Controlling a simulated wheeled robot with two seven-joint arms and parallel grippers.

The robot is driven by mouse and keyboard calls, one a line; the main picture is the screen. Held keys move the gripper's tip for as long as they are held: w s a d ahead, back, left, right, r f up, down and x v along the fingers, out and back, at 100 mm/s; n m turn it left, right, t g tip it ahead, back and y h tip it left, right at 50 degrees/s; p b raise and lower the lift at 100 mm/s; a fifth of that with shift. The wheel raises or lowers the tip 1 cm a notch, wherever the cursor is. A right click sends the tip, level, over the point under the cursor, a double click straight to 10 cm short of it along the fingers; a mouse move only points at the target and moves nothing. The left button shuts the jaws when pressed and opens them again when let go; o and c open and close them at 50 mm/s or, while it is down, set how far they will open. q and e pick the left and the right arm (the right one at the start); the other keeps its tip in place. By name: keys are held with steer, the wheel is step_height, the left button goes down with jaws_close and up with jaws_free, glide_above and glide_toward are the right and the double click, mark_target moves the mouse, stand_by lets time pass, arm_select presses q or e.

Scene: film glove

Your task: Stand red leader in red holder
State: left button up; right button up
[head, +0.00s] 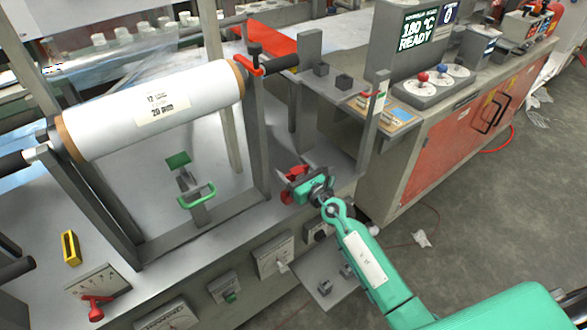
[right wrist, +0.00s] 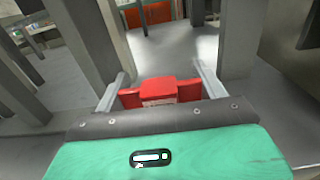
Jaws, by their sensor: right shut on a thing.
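My right gripper (head: 299,174) is at the front right of the film machine, beside the foot of the roll's right-hand post. It is shut on a red piece (head: 293,172), which I take to be the red leader. In the right wrist view the red piece (right wrist: 158,92) sits between the two grey fingers (right wrist: 160,88), with a raised middle and a pale label on its front. Its underside is hidden, so I cannot tell whether it touches the bed. I cannot single out the red holder with certainty. My left gripper is not in view.
A white film roll (head: 150,110) hangs between grey posts at the left. A green-handled fixture (head: 197,195) stands below it. A red hook (head: 250,67) is on the roll's shaft end. A small shelf (head: 325,85) and a post (head: 374,115) stand right of my gripper.

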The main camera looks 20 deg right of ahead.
steer(key=shift+f+b, duration=0.75)
steer(key=shift+f, duration=0.25)
steer(key=o, duration=1.1)
steer(key=shift+o, duration=0.2)
steer(key=v, duration=1.3)
steer(key=shift+s, duration=0.4)
steer(key=shift+d, duration=0.1)
